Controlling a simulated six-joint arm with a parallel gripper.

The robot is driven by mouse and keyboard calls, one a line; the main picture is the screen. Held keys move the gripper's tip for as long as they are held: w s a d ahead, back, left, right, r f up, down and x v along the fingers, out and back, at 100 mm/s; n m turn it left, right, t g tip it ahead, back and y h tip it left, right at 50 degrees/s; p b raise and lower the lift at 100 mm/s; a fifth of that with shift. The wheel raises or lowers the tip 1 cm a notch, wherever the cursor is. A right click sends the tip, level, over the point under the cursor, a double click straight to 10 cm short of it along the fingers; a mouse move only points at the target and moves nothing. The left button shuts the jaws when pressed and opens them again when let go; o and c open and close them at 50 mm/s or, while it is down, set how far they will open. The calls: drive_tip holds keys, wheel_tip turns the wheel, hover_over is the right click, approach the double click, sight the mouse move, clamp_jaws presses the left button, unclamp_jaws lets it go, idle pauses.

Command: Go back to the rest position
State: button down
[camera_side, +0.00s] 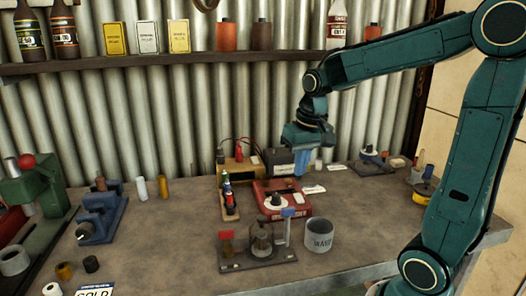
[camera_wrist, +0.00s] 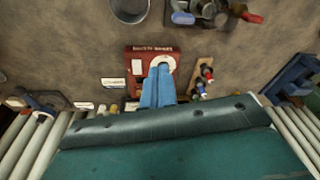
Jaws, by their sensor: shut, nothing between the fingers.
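My gripper (camera_side: 301,172) hangs from my teal arm above the back of the workbench, pointing down, with its blue fingers together and nothing between them. In the wrist view my gripper (camera_wrist: 158,72) shows as two blue fingers side by side, overlapping the red device (camera_wrist: 135,82) below. In the side view the red device (camera_side: 263,212) lies on the bench with a white round part on top, below and left of the fingers. The fingers look clear of it.
A grey cup labelled WASTE (camera_side: 319,236) and a small stand (camera_side: 262,262) are in front. A rack (camera_side: 229,202), a yellow box (camera_side: 238,172) and a dark box (camera_side: 283,161) are near the red device. A blue vise (camera_side: 103,217) is left. A shelf (camera_side: 190,59) runs along the corrugated wall.

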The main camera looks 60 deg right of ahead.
drive_tip(key=s+a+r+n+t, duration=0.2)
drive_tip(key=s+a+n, duration=0.3)
drive_tip(key=s+a, duration=0.6)
drive_tip(key=shift+s+r+n+t+y, duration=0.2)
drive_tip(key=shift+s+n+t+y, duration=0.1)
drive_tip(key=shift+s+t, duration=0.5)
drive_tip(key=shift+w, duration=0.15)
